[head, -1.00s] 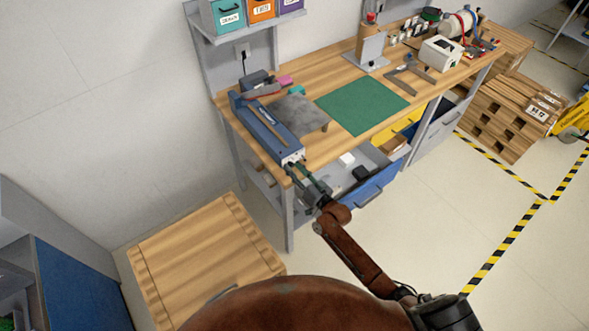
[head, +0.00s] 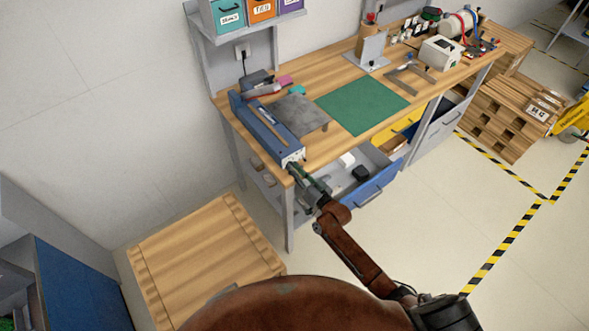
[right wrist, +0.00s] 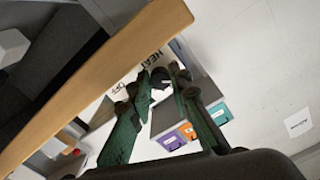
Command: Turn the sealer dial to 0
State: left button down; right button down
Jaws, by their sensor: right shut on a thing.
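The blue sealer (head: 268,133) lies along the left end of the wooden bench, its light end face toward my right arm. My right gripper (head: 292,168) is at that end face. In the right wrist view its green fingers (right wrist: 158,80) are shut around a small dark dial (right wrist: 160,75) on the sealer's white panel (right wrist: 133,58), where the printed words HEAT and OFF show. The fingers hide most of the dial, so I cannot read its setting. My left gripper is not in view.
The bench edge (right wrist: 100,78) runs close beside the fingers in the wrist view. An open blue drawer (head: 370,187) is right of my forearm. A green mat (head: 362,105) lies on the bench. A wooden crate (head: 205,250) stands on the floor, lower left.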

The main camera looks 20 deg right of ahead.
jog(key=shift+n, duration=1.6)
jog(key=shift+d+n+p, duration=0.1)
jog(key=shift+n+p, duration=0.2)
jog(key=shift+n, duration=1.9)
jog(key=c, duration=1.8)
grip_release()
jog(key=shift+o, duration=0.2)
